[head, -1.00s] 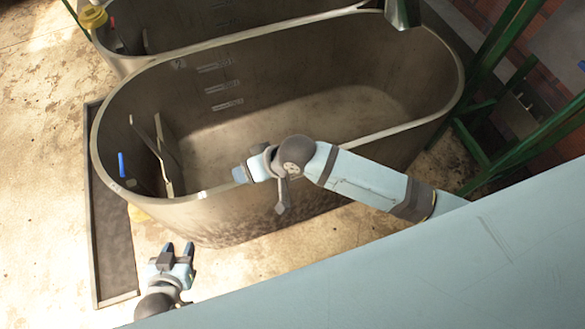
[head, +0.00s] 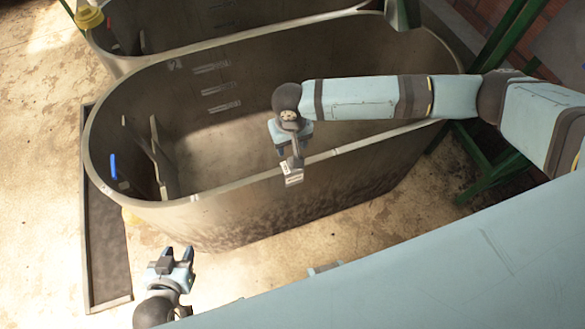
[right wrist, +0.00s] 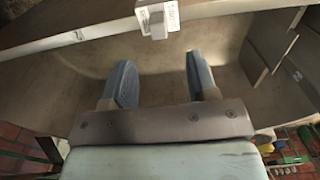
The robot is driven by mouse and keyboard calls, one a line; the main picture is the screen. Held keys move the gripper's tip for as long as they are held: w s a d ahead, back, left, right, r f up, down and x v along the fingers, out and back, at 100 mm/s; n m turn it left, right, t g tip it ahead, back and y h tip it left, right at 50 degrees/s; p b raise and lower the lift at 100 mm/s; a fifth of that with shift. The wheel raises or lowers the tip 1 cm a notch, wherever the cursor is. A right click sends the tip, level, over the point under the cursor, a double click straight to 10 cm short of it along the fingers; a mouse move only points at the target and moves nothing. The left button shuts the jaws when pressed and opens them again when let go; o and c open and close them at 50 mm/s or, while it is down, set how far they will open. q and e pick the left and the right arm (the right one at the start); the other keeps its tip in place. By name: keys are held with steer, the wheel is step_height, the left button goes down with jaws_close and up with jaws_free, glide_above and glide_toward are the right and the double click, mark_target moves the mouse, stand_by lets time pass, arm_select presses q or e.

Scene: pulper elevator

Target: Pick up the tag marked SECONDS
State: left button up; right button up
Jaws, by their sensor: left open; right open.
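In the right wrist view, a small grey clip (right wrist: 157,24) with a white marked label (right wrist: 172,14) sits at the tank rim along the top. Its text is too small to read, so I cannot tell whether it says SECONDS. My right gripper (right wrist: 160,74) is open and empty, with its two blue fingers apart and the clip beyond them. In the head view my right gripper (head: 281,151) points down at the near rim of the tank, and my wrist partly hides the rim there. My left gripper (head: 177,254) is open and empty, outside the tank at lower left.
The large oval metal tank (head: 245,214) has other small white labels on its near rim, at left (head: 195,197) and right (head: 335,152). Plates (head: 161,160) stand inside its left end. A second tank (head: 260,18) lies behind. Green posts (head: 515,28) stand at right.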

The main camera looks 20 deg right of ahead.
mark_target(292, 170)
step_height(292, 170, down, 3)
steer(key=shift+f, duration=0.15)
steer(key=shift+s+d+f, duration=0.1)
steer(key=shift+s+f, duration=0.05)
steer(key=shift+f, duration=1.2)
steer(key=shift+s+f, duration=0.1)
steer(key=shift+f, duration=1.25)
jaws_close()
steer(key=shift+r, duration=0.1)
